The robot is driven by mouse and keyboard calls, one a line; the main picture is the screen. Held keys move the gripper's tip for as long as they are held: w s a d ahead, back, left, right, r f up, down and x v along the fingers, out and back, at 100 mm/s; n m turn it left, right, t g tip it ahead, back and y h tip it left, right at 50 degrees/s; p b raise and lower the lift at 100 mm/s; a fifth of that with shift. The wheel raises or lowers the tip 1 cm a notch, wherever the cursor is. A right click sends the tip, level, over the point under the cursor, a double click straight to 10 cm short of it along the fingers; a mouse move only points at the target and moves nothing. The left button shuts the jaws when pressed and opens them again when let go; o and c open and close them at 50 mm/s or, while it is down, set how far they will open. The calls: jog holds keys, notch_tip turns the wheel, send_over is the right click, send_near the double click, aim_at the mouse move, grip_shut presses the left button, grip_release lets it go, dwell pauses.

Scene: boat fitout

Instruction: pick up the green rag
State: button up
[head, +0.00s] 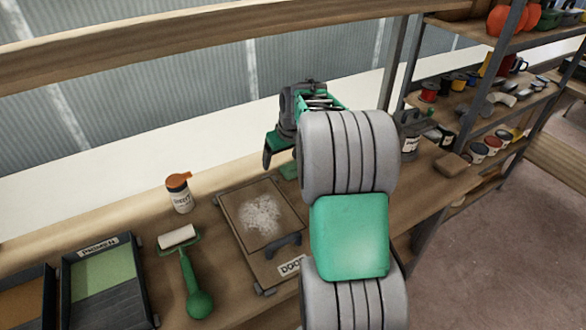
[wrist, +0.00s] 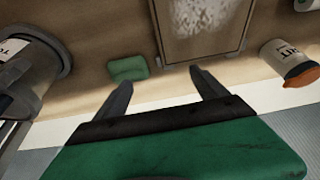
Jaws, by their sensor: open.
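The green rag (wrist: 128,68) lies flat on the wooden bench in the wrist view, beside the framed board and near the grey can. In the head view only a small part of the rag (head: 289,171) shows, the rest hidden behind my arm. My gripper (wrist: 160,80) is open, its two dark fingers apart with nothing between them. The rag is past the fingertips and a little left of the midline in the wrist view. In the head view my gripper (head: 267,160) is above the back of the bench, partly hidden by my own arm.
The board labelled DOOR (head: 250,250) lies left of my arm. A grey can (wrist: 35,65) stands near the rag. Shelves (head: 500,75) stand at the right.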

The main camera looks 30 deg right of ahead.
aim_at(296, 164)
jog(key=o, duration=0.3)
jog(key=d+f, duration=0.1)
jog(key=d, duration=0.2)
jog(key=w+d+f, duration=0.1)
jog(key=d+f, duration=0.1)
jog(key=d, duration=0.1)
jog(key=w+d+f, duration=0.1)
jog(key=d+f, duration=0.1)
jog(key=d, duration=0.1)
jog(key=shift+w+f, duration=0.15)
jog(key=shift+f, duration=0.1)
jog(key=p+x, duration=0.1)
jog(key=x, duration=0.2)
jog(key=w+x, duration=0.1)
jog(key=x, duration=0.3)
jog(key=shift+w+a+p, duration=0.1)
jog(key=shift+p, duration=0.3)
jog(key=shift+r, duration=0.1)
jog(key=shift+c, duration=0.2)
jog(key=c, duration=1)
